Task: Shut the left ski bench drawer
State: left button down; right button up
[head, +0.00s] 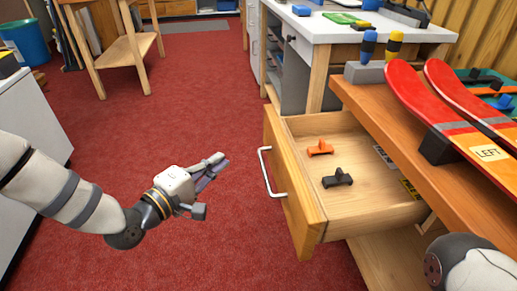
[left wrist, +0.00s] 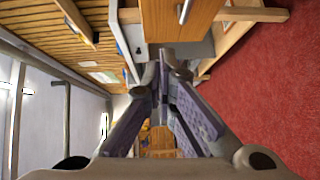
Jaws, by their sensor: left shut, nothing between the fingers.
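The left ski bench drawer (head: 350,205) stands pulled out from under the ski bench (head: 400,130). Its wooden front carries a pale metal bar handle (head: 270,172). Inside lie an orange clamp-like part (head: 320,148) and a black one (head: 338,178). My left gripper (head: 218,163) is shut and empty, left of the handle and apart from it. In the left wrist view its fingers (left wrist: 160,85) meet, and a wooden front with a handle (left wrist: 184,10) shows at the top. My right arm shows only partly at the lower right; its gripper is out of view.
Red skis (head: 430,100), one labelled LEFT, lie on the bench top. Blue and yellow-handled tools (head: 368,45) stand in a grey block behind them. A white-topped workbench (head: 330,25) stands beyond. Red carpet (head: 180,110) is clear around my left gripper.

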pick_arm(q)
jog(key=w+d+r+b, duration=0.2)
jog(key=w+d, duration=0.6)
jog(key=w, duration=0.3)
jog(key=shift+d+t, duration=0.2)
jog(key=shift+t, duration=0.2)
pick_arm(e)
jog(key=shift+s+f, duration=0.2)
jog(key=shift+f, duration=0.35)
jog(key=shift+s+f, duration=0.2)
jog(key=shift+f, duration=0.3)
